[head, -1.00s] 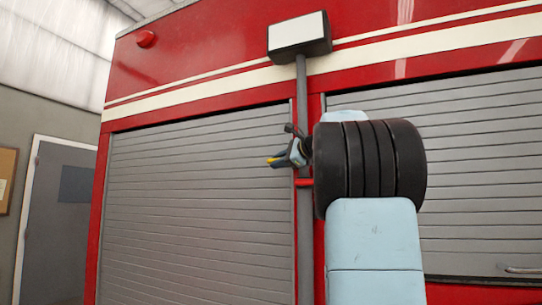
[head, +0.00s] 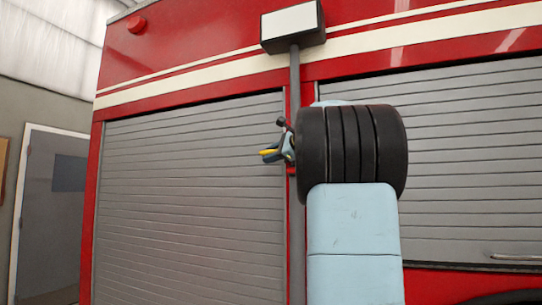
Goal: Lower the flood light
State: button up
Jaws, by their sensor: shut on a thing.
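The flood light (head: 292,26) is a dark box with a pale white face, at the top of a grey pole (head: 295,75) in front of the red truck. The pole runs down between two grey roller shutters. My gripper (head: 268,154), light blue with a yellow fingertip, is at the pole about halfway down the view, far below the light. It is shut on the pole, though the contact is small and partly hidden. A small red part (head: 291,171) shows just below the gripper. My arm's dark ribbed joint and pale blue link hide what lies to the right.
The truck's left roller shutter (head: 190,200) and right roller shutter (head: 460,170) are closed. A grey door (head: 52,210) stands in the wall at the far left. The space left of my gripper is clear.

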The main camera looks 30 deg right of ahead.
jog(key=v, duration=1.3)
jog(key=shift+s, duration=0.35)
jog(key=s+a+f+n+g, duration=0.2)
jog(key=a+f+n+g, duration=0.15)
jog(key=a+f, duration=0.65)
jog(key=s+a+f+n+g, duration=0.25)
jog(key=a+f+n, duration=0.25)
jog(key=a+f, duration=0.5)
jog(key=s+a+f+n+g+h, duration=0.1)
jog(key=s+a+f+n, duration=0.2)
jog(key=f, duration=0.4)
jog(key=s+a+f+n+g+h, duration=0.1)
jog(key=s+a+f+n, duration=0.2)
jog(key=s+f+n, duration=0.2)
jog(key=s+a+f+n+g+h, duration=0.1)
jog(key=s+a+f+n, duration=0.3)
jog(key=f, duration=0.7)
jog(key=shift+s+n+h, duration=0.4)
jog(key=shift+s+n, duration=0.05)
jog(key=shift+s, duration=0.7)
jog(key=shift+a, duration=0.1)
